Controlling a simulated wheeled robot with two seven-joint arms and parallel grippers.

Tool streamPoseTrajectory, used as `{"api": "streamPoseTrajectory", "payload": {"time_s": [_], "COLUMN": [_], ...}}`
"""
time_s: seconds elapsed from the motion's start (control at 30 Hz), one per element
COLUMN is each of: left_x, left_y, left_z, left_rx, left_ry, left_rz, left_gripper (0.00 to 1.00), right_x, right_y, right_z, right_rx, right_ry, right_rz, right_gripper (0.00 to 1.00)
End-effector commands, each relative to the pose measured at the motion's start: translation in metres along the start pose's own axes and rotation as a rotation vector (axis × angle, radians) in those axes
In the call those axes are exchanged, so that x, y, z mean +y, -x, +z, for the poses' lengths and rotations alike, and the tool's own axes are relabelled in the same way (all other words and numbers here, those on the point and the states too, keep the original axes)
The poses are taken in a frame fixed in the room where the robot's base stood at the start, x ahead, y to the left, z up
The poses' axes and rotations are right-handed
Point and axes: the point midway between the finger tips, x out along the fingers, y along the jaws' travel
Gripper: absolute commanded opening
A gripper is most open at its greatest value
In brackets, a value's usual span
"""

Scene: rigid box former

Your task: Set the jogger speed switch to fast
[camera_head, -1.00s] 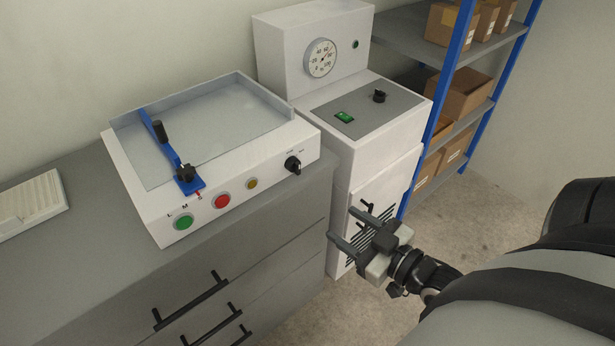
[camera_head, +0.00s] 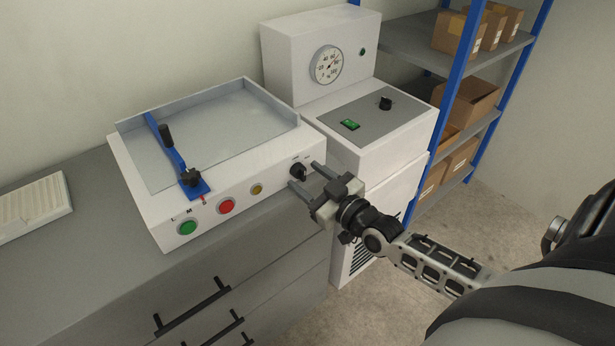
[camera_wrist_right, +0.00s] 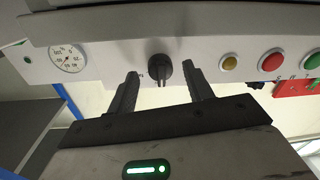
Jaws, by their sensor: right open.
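The jogger (camera_head: 150,222) is a white box with a grey tray top on the grey cabinet. Its speed switch (camera_head: 298,170) is a black rotary knob at the right end of the front panel. My right gripper (camera_head: 306,176) is open in front of this panel, with its fingers pointing at the knob. In the right wrist view the black knob (camera_wrist_right: 160,68) appears between the two open fingers (camera_wrist_right: 163,88), with no finger seen touching it. The labels by the knob are too small or covered to read. My left gripper is not in view.
The front panel also has a green button (camera_head: 187,227), a red button (camera_head: 227,206) and a yellow button (camera_head: 257,189). A blue arm (camera_head: 172,160) lies across the tray. A white machine with a dial (camera_head: 326,65) stands right of the cabinet, near a blue shelf (camera_head: 463,75).

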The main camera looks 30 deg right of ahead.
Motion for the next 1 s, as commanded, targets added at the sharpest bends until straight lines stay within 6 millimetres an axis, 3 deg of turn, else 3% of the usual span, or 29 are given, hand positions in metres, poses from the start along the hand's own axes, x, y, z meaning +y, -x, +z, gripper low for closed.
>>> {"api": "streamPoseTrajectory", "payload": {"time_s": [0.4, 0.57, 1.0], "left_x": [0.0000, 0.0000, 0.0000], "left_y": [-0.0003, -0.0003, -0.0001], "left_z": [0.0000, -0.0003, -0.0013], "left_rx": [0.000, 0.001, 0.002], "left_ry": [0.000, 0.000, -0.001], "left_rz": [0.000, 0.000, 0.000], "left_gripper": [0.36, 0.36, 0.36], "right_x": [-0.0004, -0.0004, -0.0006], "right_y": [-0.0084, -0.0083, -0.0082], "right_z": [0.0002, 0.0001, 0.0002], "right_rx": [-0.001, 0.000, 0.004], "right_ry": [-0.001, -0.001, -0.069], "right_rz": [-0.001, 0.000, 0.000], "right_gripper": [0.51, 0.07, 0.07]}}
